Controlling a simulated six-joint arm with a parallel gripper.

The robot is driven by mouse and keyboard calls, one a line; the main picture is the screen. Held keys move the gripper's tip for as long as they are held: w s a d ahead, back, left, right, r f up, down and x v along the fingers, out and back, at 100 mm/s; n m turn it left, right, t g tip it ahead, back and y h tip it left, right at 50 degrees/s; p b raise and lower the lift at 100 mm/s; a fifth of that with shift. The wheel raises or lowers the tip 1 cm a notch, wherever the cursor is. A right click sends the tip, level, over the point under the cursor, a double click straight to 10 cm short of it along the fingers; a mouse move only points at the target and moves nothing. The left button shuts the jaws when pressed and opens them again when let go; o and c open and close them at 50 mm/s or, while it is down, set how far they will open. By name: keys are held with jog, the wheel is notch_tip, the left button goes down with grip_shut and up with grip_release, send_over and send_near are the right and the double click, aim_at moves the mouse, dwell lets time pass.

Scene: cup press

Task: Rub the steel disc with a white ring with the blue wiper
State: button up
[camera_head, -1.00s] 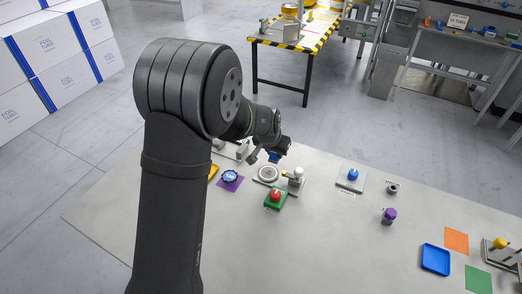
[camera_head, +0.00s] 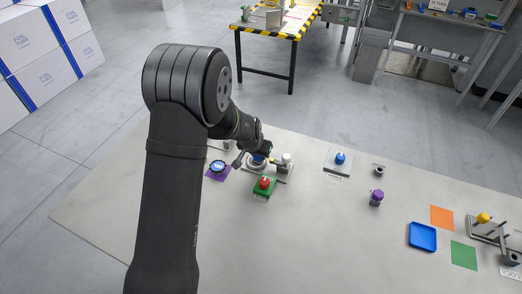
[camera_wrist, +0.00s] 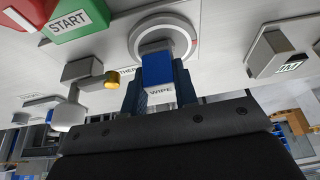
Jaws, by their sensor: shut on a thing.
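My gripper (camera_wrist: 158,90) is shut on the blue wiper (camera_wrist: 156,62), whose white lower part carries the word WIPE. In the head view the wiper (camera_head: 259,158) is low over the steel disc, partly hidden by my gripper (camera_head: 262,152). The steel disc with a white ring (camera_wrist: 163,22) is partly covered by the wiper in the wrist view. It also shows in the head view (camera_head: 254,167), its far side hidden. Wiper and disc overlap in both views; I cannot tell for certain whether they touch.
A green box with a red START button (camera_head: 264,186) stands just in front of the disc. A white-knobbed post (camera_head: 286,160) stands close on the right. A round dark-blue piece on a purple mat (camera_head: 218,170) is at the left. The front middle of the table is clear.

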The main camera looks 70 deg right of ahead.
jog(key=shift+w, duration=1.3)
jog(key=shift+s, duration=2)
notch_tip(320, 180, up, 3)
jog(key=shift+w+f, duration=0.1)
jog(key=shift+r, duration=2.75)
